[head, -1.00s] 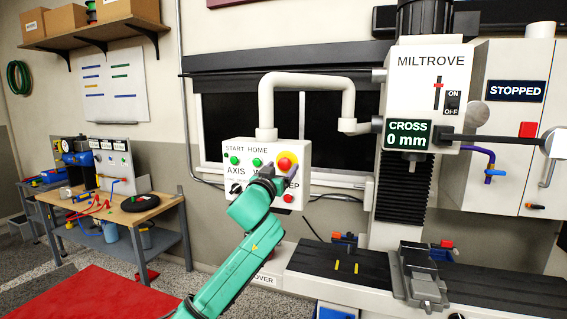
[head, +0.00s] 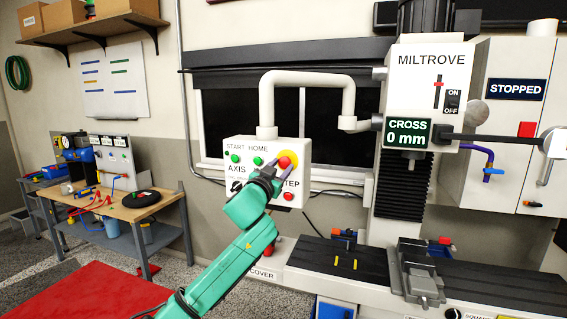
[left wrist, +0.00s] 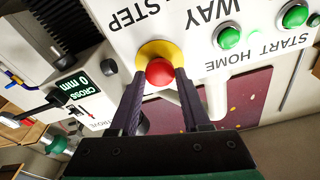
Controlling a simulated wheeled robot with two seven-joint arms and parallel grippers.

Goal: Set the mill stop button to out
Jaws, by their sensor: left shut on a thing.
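The mill stop button (head: 285,163) is a red mushroom head on a yellow ring, at the upper right of the white control panel (head: 215,158). My left gripper (head: 279,170) is at the button, one finger on each side, and is shut on its red head. In the left wrist view the red head (left wrist: 159,71) sits between the two dark fingertips, with the yellow ring (left wrist: 153,50) behind it. How far the button stands out from the panel is hard to tell. My right gripper is not in view.
Green buttons (head: 258,160) and a lower red button (head: 289,196) are close by on the panel. The mill's vise (head: 418,277) and table lie to the right. A sign reads STOPPED (head: 515,89). A workbench (head: 130,207) stands at the left.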

